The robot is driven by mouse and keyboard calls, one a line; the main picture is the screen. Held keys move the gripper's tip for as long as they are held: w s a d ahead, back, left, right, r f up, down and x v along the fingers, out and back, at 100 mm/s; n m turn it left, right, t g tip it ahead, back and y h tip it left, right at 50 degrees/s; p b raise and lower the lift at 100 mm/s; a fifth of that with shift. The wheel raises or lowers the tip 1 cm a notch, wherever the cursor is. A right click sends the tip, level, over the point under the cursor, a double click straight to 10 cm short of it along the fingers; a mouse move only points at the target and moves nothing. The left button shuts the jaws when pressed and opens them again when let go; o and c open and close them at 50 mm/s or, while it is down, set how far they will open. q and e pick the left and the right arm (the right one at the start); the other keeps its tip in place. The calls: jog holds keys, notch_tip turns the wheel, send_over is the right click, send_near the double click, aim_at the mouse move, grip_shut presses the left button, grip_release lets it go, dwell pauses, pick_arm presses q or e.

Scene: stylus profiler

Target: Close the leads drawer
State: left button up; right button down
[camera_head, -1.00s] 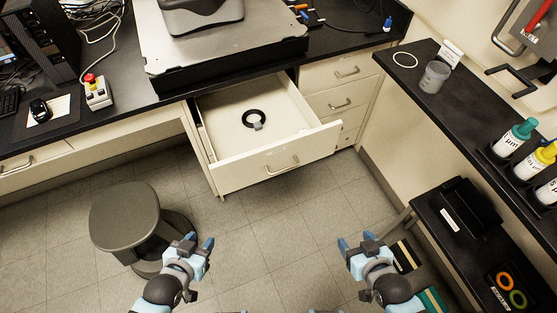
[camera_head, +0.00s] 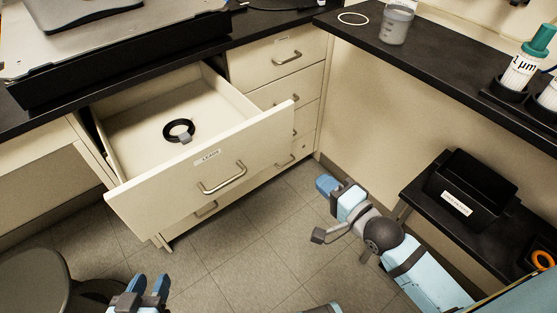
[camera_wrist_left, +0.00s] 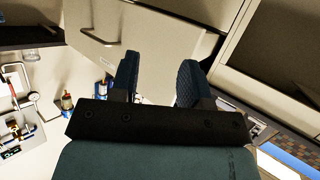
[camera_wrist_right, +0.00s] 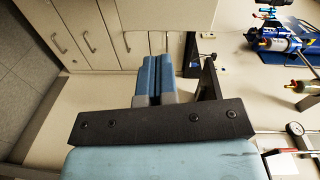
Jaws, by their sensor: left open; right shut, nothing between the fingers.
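The leads drawer (camera_head: 205,183) is pulled out of the bench in the head view. Its front has a metal handle (camera_head: 222,178) and a small label. A black coiled lead (camera_head: 179,130) lies inside. My left gripper (camera_head: 147,284) is open and empty at the bottom of the head view, in front of and apart from the drawer. My right gripper (camera_head: 325,185) is shut and empty, to the right of the drawer front and apart from it. Its fingers also show together in the right wrist view (camera_wrist_right: 159,78). The left wrist view shows the left fingers (camera_wrist_left: 158,80) apart.
Closed drawers (camera_head: 285,58) stand right of the open one. A stool (camera_head: 35,285) is at lower left. A side bench (camera_head: 440,50) holds a beaker (camera_head: 396,24) and bottles. A black bin (camera_head: 468,188) sits on a low shelf. Floor before the drawer is clear.

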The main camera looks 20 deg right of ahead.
jog(key=f+b, duration=0.1)
jog(key=m+b, duration=0.2)
jog(key=b, duration=0.2)
send_near(279, 140)
jog(key=shift+t+y, duration=0.3)
jog(key=x, duration=0.6)
jog(key=shift+w+f, duration=0.35)
jog(key=shift+w, duration=0.05)
jog(key=shift+w+a+n, duration=0.1)
jog(key=shift+w+n, duration=0.1)
jog(key=shift+n, duration=0.1)
jog(key=shift+w+a, duration=0.1)
jog(key=shift+w, duration=0.05)
pick_arm(q)
notch_tip(279, 140, up, 5)
jog(key=w+d+t+h, duration=0.1)
jog(key=d+t+h, duration=0.1)
jog(key=d+t, duration=0.1)
jog(key=shift+w+r+h, duration=0.15)
jog(key=shift+w+h, duration=0.15)
jog(key=shift+w, duration=0.05)
pick_arm(e)
jog(key=shift+r, duration=0.1)
